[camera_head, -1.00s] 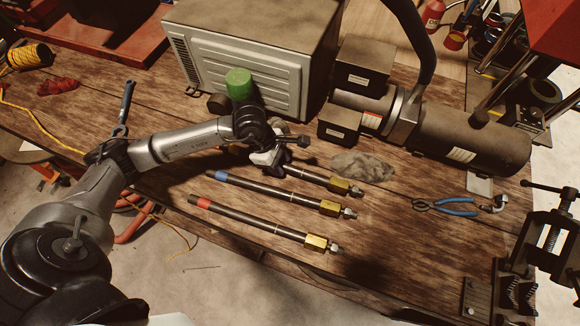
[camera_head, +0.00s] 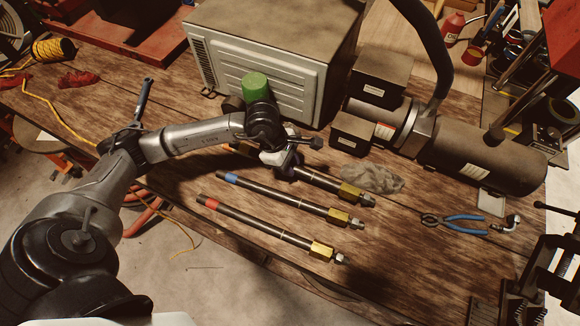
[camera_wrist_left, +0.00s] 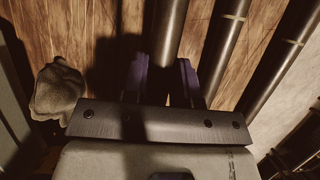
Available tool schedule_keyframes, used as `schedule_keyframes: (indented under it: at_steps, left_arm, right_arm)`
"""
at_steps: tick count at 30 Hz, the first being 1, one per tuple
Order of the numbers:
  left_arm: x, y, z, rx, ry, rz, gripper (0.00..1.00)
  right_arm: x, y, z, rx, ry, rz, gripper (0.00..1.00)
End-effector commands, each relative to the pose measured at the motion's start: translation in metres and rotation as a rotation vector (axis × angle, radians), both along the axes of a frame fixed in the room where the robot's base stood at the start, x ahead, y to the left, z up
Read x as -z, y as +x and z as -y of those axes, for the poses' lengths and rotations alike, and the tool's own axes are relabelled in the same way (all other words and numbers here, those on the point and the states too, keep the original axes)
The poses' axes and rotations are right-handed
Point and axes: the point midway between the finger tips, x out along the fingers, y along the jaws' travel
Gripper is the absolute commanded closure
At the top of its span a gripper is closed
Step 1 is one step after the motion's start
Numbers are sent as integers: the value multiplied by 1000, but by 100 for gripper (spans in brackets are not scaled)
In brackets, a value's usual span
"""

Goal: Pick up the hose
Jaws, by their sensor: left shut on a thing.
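Three dark hoses with brass end fittings lie side by side on the wooden bench. The nearest has a red band (camera_head: 265,228), the middle one a blue band (camera_head: 290,200). The farthest hose (camera_head: 322,181) is partly hidden under my left gripper (camera_head: 288,168). My left gripper is shut on this farthest hose near its middle. In the left wrist view, the hose (camera_wrist_left: 169,35) runs between the two purple-edged fingers (camera_wrist_left: 160,82). The hose appears still at bench level.
A crumpled grey rag (camera_head: 370,178) lies right of the held hose. Blue-handled pliers (camera_head: 455,222) lie farther right. A large motor unit (camera_head: 480,155) fills the back right.

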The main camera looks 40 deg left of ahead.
Motion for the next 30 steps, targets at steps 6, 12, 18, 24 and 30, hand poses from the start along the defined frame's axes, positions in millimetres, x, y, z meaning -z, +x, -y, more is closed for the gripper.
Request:
schedule_keyframes:
  at_steps: [6, 12, 18, 24, 30]
  left_arm:
    - [-35, -3, 27, 6, -3, 8, 100]
    - [-58, -8, 66, 4, -5, 8, 100]
    - [-75, -13, 94, 3, -2, 5, 100]
    - [-84, -16, 110, 1, -2, 3, 100]
    - [-88, -17, 115, 8, -1, 3, 100]
  right_arm:
    - [0, 0, 0, 0, 1, 0, 57]
    - [0, 0, -1, 2, 3, 0, 57]
    - [0, 0, -2, 4, 5, -1, 57]
    - [0, 0, -3, 5, 9, 0, 57]
    - [0, 0, -3, 5, 9, 0, 57]
